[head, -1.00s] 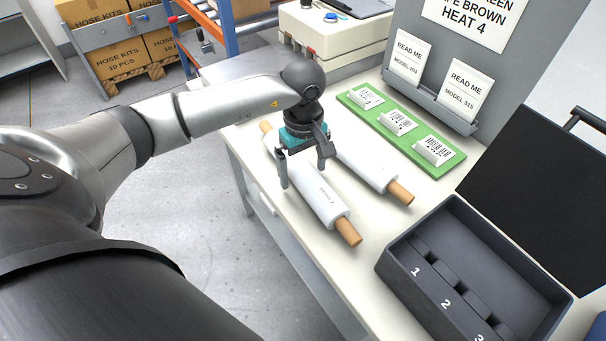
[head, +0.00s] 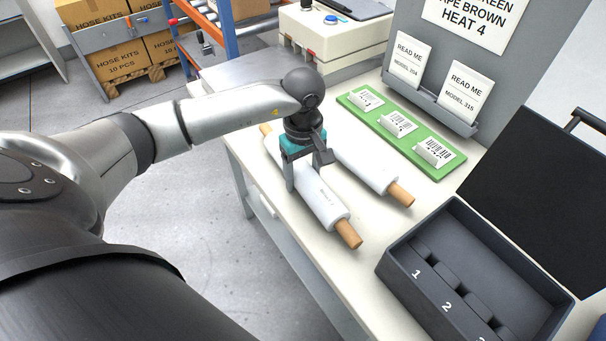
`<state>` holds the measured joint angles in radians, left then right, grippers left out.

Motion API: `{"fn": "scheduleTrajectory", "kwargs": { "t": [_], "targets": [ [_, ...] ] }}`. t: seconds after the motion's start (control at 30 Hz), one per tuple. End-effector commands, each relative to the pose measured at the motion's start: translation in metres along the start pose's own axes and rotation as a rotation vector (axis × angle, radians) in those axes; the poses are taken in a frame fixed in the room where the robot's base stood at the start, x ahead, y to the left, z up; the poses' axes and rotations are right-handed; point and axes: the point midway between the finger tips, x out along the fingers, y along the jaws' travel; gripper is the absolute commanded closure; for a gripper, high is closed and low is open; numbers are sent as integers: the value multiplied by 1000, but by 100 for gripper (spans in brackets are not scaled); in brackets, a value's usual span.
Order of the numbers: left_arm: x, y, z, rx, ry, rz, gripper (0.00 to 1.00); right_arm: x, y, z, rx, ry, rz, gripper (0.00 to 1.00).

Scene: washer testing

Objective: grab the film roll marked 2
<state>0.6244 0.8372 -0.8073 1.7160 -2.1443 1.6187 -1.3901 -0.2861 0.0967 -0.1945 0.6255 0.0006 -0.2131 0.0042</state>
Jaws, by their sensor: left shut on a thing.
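Two white film rolls with brown cores lie side by side on the white table (head: 345,284). My left gripper (head: 305,186) is over the near film roll (head: 326,205), with its fingers down at either side of it, shut on it. The roll lies on or very close to the table; I cannot tell if it is lifted. The far film roll (head: 372,172) lies behind, partly hidden by the gripper. My right gripper does not show.
An open dark case (head: 392,262) with slots numbered 1, 2 and 3 stands at the right front. A green board (head: 450,165) with several barcode cards lies behind the rolls. A grey holder (head: 425,98) with two booklets stands at the back.

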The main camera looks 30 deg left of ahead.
Motion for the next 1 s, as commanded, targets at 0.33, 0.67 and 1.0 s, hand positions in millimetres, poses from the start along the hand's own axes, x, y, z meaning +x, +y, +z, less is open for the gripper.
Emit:
{"fn": "scheduleTrajectory", "kwargs": {
  "t": [0.33,0.67,1.0],
  "targets": [
    [0,0,0,-1,1,0,100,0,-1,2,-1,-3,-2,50],
    [-2,1,-1,-1,1,3,100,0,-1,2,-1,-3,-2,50],
    [-28,1,-1,-1,3,6,100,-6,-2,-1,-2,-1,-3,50]
  ]
}}
